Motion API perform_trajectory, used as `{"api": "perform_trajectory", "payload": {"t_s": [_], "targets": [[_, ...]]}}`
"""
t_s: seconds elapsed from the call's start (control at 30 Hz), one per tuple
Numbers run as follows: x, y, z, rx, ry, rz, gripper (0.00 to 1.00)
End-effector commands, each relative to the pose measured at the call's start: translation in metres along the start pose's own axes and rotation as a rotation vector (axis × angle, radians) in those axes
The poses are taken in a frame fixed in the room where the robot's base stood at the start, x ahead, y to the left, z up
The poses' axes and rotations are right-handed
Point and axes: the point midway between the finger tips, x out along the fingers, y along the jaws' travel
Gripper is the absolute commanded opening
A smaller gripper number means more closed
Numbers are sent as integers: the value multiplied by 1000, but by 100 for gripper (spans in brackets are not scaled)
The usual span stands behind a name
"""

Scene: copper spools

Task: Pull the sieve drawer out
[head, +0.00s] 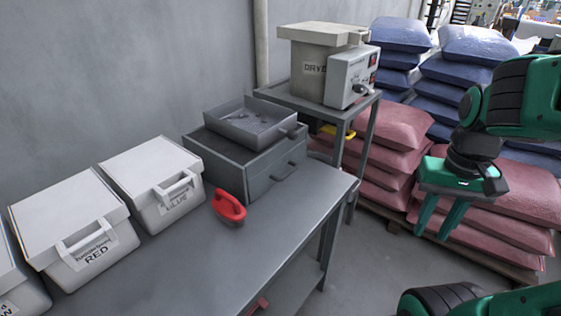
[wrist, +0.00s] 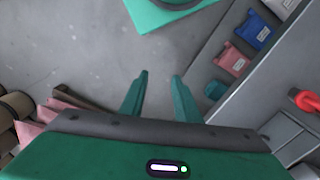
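A dark grey sieve box (head: 222,152) stands at the far end of the grey bench. My green gripper (head: 440,222) hangs in the air to the right of the bench, well apart from the drawer handle. Its two fingers point down, spread and empty; they also show in the wrist view (wrist: 159,78). The drawer's inside is hidden.
White lidded bins (head: 75,223) line the wall side. A dryer (head: 318,62) stands on a small stand behind. Stacked red sacks (head: 500,205) lie behind my gripper. Floor (head: 372,262) between is clear.

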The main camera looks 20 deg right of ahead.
Motion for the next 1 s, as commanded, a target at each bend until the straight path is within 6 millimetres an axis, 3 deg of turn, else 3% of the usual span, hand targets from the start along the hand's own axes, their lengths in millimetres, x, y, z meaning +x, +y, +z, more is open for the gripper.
{"api": "perform_trajectory", "payload": {"t_s": [0.4, 0.47, 0.57, 0.67, 0.77, 0.9, 1.0], "targets": [[-5, 4, 7, 2, 14, -3, 30], [-7, 2, 1, 14, 23, 5, 30], [-11, -13, -24, 44, 52, 32, 30], [-16, -39, -63, 100, 107, 63, 30], [-20, -80, -104, 165, 181, 78, 30], [-19, -156, -151, 244, 286, 58, 30], [-14, -215, -173, 296, 348, 20, 30]]}}
